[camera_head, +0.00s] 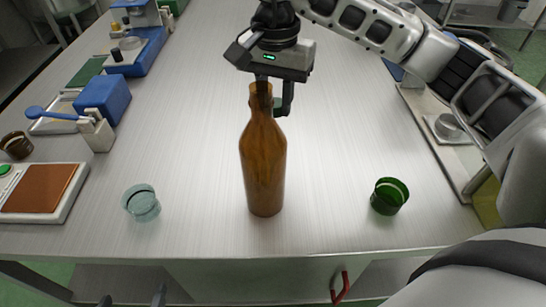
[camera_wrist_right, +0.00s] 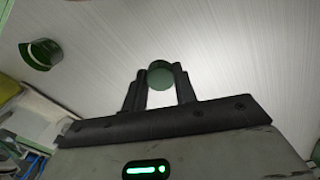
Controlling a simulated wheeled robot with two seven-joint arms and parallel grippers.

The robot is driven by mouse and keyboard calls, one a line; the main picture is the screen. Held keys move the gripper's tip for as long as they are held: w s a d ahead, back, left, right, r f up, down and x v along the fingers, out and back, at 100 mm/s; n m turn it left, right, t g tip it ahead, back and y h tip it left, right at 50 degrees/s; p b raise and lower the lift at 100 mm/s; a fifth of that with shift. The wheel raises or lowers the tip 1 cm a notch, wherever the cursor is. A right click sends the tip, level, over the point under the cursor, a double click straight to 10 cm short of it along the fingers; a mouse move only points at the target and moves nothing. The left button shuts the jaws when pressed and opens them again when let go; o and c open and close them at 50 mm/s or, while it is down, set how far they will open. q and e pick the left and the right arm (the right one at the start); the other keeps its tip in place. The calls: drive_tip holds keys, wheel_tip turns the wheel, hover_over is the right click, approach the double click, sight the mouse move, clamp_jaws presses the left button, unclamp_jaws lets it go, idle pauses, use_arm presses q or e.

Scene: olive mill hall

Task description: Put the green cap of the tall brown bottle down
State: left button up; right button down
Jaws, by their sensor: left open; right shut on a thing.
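The tall brown bottle (camera_head: 264,170) stands upright on the steel table in the head view. No cap shows on its mouth. My right gripper (camera_head: 276,103) is at the height of the bottle's neck, apparently behind it. It is shut on the green cap (camera_head: 279,104), mostly hidden by the neck and a finger. In the right wrist view the round green cap (camera_wrist_right: 161,75) sits between the fingertips of that gripper (camera_wrist_right: 160,88). My left gripper (camera_head: 132,300) is at the bottom edge of the head view, open and empty, only its fingertips showing.
A dark green cup (camera_head: 390,196) stands right of the bottle, a pale teal cup (camera_head: 141,202) left. A brown-topped tray (camera_head: 42,192), a blue block device (camera_head: 103,102) and a blue machine (camera_head: 137,50) line the left side. The table behind the bottle is clear.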

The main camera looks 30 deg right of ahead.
wheel_tip(320, 180, down, 10)
idle(0.5)
drive_tip(key=shift+f+b, duration=0.2)
drive_tip(key=shift+b, duration=0.15)
drive_tip(key=c, duration=1.1)
unclamp_jaws()
drive_tip(key=shift+r, duration=0.1)
drive_tip(key=shift+r, duration=0.1)
wheel_tip(320, 180, up, 12)
drive_tip(key=shift+r+p, duration=0.1)
drive_tip(key=shift+p, duration=0.4)
